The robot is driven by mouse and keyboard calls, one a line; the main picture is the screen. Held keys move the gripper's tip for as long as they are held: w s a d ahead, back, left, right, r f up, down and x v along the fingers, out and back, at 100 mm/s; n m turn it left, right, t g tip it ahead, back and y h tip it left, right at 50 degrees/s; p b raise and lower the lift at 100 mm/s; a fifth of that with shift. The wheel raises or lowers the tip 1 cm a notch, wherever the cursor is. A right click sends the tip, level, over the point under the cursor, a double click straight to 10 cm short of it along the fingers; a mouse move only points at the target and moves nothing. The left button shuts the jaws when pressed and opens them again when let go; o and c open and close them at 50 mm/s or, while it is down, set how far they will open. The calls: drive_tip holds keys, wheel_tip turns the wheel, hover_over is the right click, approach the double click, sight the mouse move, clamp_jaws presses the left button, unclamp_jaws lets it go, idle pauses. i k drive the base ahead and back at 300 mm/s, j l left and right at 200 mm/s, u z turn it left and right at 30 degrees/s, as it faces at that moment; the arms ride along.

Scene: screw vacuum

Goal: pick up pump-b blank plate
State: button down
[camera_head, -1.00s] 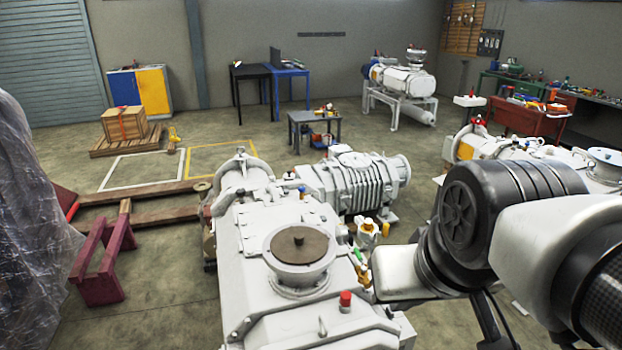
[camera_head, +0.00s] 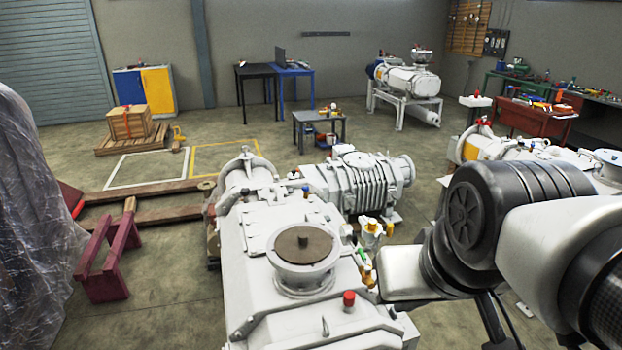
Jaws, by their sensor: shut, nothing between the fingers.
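A white-grey vacuum pump (camera_head: 270,220) fills the lower middle of the view. On its top is a round flanged port (camera_head: 305,280), and a flat brown disc, seemingly the blank plate (camera_head: 308,240), lies on it with a small dark knob or hole at its middle. No label shows which pump is pump-b. My arm comes in from the right, with a black joint in front of the machines. It is to the right of the plate and apart from it in the picture. My gripper is not visible.
A ribbed pump body (camera_head: 365,182) stands behind the flange. Yellow and green fittings and a red cap (camera_head: 349,299) stick up near the port. A maroon trestle (camera_head: 105,260) and a plastic-wrapped object (camera_head: 35,220) are at left. Another pump (camera_head: 500,148) is behind my arm.

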sight(297, 244)
drive_tip(key=i+j+z, duration=0.1)
drive_tip(key=j, duration=0.75)
drive_tip(key=i+j+z, duration=0.15)
drive_tip(key=j, duration=0.75)
drive_tip(key=k+l, duration=0.05)
